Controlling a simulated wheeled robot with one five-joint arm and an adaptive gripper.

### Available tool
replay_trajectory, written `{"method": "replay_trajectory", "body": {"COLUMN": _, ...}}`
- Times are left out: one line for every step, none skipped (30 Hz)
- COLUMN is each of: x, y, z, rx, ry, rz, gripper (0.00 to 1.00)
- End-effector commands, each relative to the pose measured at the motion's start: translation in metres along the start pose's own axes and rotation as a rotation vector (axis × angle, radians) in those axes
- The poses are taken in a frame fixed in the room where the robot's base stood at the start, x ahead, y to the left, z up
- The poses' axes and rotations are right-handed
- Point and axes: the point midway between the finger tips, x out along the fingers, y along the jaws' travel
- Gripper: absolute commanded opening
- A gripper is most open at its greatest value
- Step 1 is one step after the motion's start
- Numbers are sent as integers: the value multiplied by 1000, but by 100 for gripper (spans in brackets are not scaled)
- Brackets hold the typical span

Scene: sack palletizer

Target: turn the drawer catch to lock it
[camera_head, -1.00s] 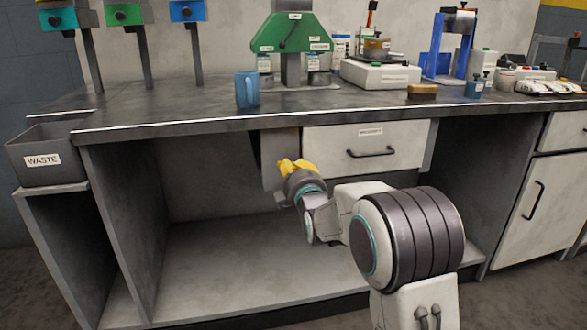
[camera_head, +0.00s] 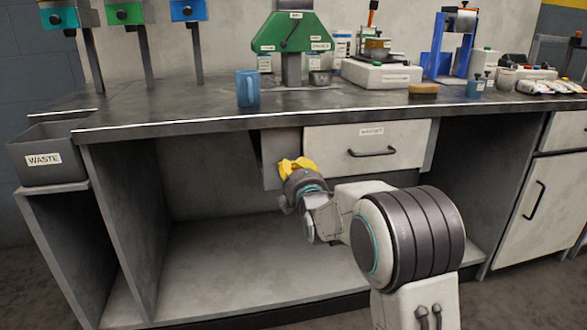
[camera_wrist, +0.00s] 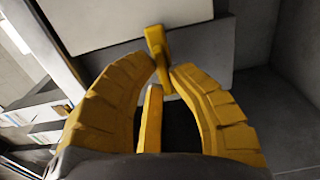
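The drawer (camera_head: 400,137) has a white front with a dark bar handle and a small label, under the bench top. In the head view it looks closed. The drawer catch (camera_wrist: 156,42) is a small yellow lever at the edge of the white drawer front in the wrist view, slightly tilted there. In the head view my gripper hides it. My gripper (camera_head: 297,165) has yellow fingers and is at the left end of the drawer. In the wrist view its two curved fingertips (camera_wrist: 166,72) close in on both sides of the catch's near end.
The bench top (camera_head: 190,112) overhangs the drawer, with a blue mug (camera_head: 247,89) near its front edge. Below is an open bay with a low shelf (camera_head: 230,270). A grey waste bin (camera_head: 45,153) stands at the left.

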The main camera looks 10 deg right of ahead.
Motion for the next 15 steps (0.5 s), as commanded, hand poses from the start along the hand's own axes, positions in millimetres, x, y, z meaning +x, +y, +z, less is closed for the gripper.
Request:
{"method": "replay_trajectory", "body": {"x": 0, "y": 0, "z": 1, "rx": 0, "ry": -2, "rz": 0, "gripper": 21}}
{"method": "replay_trajectory", "body": {"x": 0, "y": 0, "z": 1, "rx": 0, "ry": -2, "rz": 0, "gripper": 23}}
{"method": "replay_trajectory", "body": {"x": 0, "y": 0, "z": 1, "rx": 1, "ry": -1, "rz": 0, "gripper": 27}}
{"method": "replay_trajectory", "body": {"x": 0, "y": 0, "z": 1, "rx": 1, "ry": -1, "rz": 0, "gripper": 30}}
{"method": "replay_trajectory", "body": {"x": 0, "y": 0, "z": 0, "rx": 1, "ry": -1, "rz": 0, "gripper": 32}}
{"method": "replay_trajectory", "body": {"x": 0, "y": 0, "z": 0, "rx": 1, "ry": -1, "rz": 0, "gripper": 36}}
{"method": "replay_trajectory", "body": {"x": 0, "y": 0, "z": 0, "rx": 1, "ry": 0, "rz": -1, "gripper": 39}}
{"method": "replay_trajectory", "body": {"x": 0, "y": 0, "z": 0, "rx": 1, "ry": 0, "rz": -1, "gripper": 41}}
{"method": "replay_trajectory", "body": {"x": 0, "y": 0, "z": 0, "rx": 1, "ry": 0, "rz": -1, "gripper": 41}}
{"method": "replay_trajectory", "body": {"x": 0, "y": 0, "z": 0, "rx": 1, "ry": 0, "rz": -1, "gripper": 41}}
{"method": "replay_trajectory", "body": {"x": 0, "y": 0, "z": 0, "rx": 1, "ry": 0, "rz": -1, "gripper": 41}}
{"method": "replay_trajectory", "body": {"x": 0, "y": 0, "z": 0, "rx": 1, "ry": 0, "rz": -1, "gripper": 41}}
{"method": "replay_trajectory", "body": {"x": 0, "y": 0, "z": 0, "rx": 1, "ry": 0, "rz": -1, "gripper": 41}}
{"method": "replay_trajectory", "body": {"x": 0, "y": 0, "z": 0, "rx": 2, "ry": 0, "rz": -1, "gripper": 41}}
{"method": "replay_trajectory", "body": {"x": 0, "y": 0, "z": 0, "rx": 2, "ry": 0, "rz": -1, "gripper": 41}}
